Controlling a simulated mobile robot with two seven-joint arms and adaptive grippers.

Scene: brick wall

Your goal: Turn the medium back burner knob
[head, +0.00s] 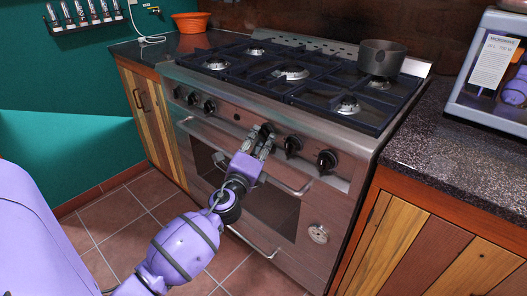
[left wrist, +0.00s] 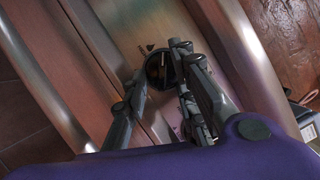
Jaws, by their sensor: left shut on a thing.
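The stove front carries a row of dark round knobs. Three knobs sit left of centre, one of them this knob (head: 208,106). Two more, such as this one (head: 327,160), show right of my left gripper (head: 262,138). My left gripper is at the front panel, its fingers shut around a dark knob (left wrist: 157,68) right of the panel's middle. In the left wrist view the fingers (left wrist: 162,72) lie on both sides of that knob. The fingers hide most of it in the head view. Its marking cannot be read. My right gripper is not in view.
The oven handle (head: 290,186) runs just below the knobs, close under my left gripper. A grey pot (head: 382,58) stands on the back right of the cooktop. A microwave (head: 485,75) stands on the right counter (head: 450,125). An orange bowl (head: 191,22) is at the back left.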

